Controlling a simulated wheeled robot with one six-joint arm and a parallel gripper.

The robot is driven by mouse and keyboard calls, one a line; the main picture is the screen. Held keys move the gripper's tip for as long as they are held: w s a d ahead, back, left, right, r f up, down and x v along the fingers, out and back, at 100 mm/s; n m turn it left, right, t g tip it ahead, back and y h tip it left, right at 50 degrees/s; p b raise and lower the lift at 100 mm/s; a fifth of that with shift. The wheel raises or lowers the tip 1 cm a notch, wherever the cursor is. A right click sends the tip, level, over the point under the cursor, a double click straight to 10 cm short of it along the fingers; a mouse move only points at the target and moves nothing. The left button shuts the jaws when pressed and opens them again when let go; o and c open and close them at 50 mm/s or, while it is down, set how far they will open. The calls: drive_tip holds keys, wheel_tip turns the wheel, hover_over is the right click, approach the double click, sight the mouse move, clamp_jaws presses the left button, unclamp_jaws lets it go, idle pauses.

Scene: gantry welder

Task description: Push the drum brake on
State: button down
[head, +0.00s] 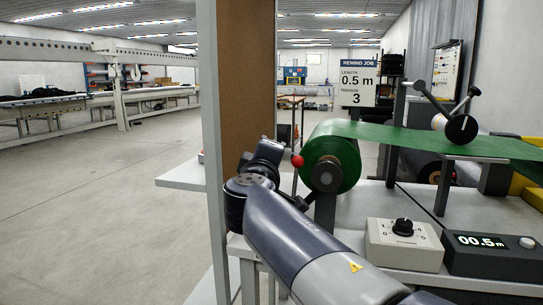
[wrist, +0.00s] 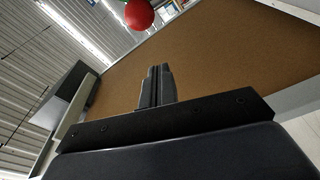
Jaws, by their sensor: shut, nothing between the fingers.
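A red ball knob (head: 297,160), which looks like the brake lever's handle, stands beside the green roll (head: 331,163) on its spindle. The lever below the knob is largely hidden by my arm in the head view. In the wrist view the red knob (wrist: 139,14) is at the top, beyond the fingertips and a little to their left. My gripper (wrist: 157,68) is shut and empty, with a visible gap between its tips and the knob. In the head view my wrist is just left of the knob, and the fingers cannot be made out.
Green web runs right from the roll past a measuring wheel (head: 460,129). A dial box (head: 403,243) and a counter (head: 492,256) reading 00.5 m sit at the front right. A sign (head: 358,83) reads length 0.5 m, tension 3. A brown panel (head: 246,75) stands behind my wrist.

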drive_tip(key=v, duration=0.8)
